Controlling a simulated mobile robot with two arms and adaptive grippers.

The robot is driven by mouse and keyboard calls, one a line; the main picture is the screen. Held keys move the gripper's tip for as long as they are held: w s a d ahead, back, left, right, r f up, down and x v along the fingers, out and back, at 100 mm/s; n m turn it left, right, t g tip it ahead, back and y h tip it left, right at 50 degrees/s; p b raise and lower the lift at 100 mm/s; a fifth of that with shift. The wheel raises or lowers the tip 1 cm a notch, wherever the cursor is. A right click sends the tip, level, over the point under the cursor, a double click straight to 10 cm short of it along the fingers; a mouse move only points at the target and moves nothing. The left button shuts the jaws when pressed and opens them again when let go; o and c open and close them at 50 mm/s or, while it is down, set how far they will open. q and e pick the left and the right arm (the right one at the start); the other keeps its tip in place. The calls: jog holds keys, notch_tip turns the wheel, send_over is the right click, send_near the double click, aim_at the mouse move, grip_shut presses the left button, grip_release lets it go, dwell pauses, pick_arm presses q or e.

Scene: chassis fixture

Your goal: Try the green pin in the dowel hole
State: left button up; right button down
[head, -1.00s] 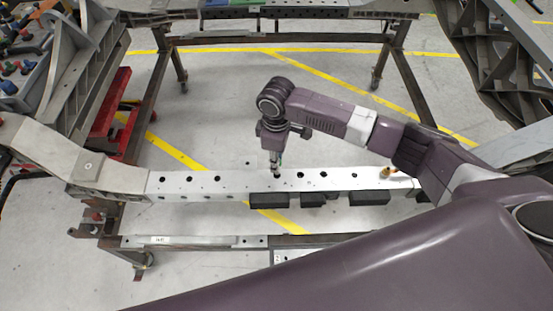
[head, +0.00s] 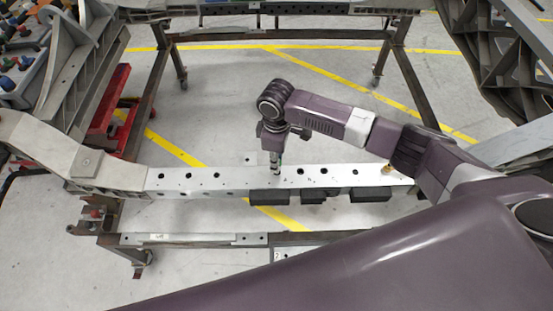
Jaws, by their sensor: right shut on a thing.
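My right gripper (head: 275,170) points straight down over the middle of the silver chassis beam (head: 230,180). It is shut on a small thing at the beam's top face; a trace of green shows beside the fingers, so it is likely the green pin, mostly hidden. Several dark round holes (head: 300,171) run along the beam's top. I cannot tell whether the pin is in a hole. My left gripper is not in view.
A small brass-coloured part (head: 387,168) stands on the beam at the right, near my right arm. Black blocks (head: 268,197) sit along the beam's front side. A grey bracket (head: 75,150) joins the beam's left end. A red cart (head: 108,115) stands behind it.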

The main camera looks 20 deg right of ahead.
jog(key=shift+f, duration=0.15)
jog(key=shift+p, duration=0.45)
jog(key=c, duration=1.7)
grip_release()
jog(key=shift+o, duration=0.2)
notch_tip(320, 180, up, 9)
jog(key=p, duration=0.9)
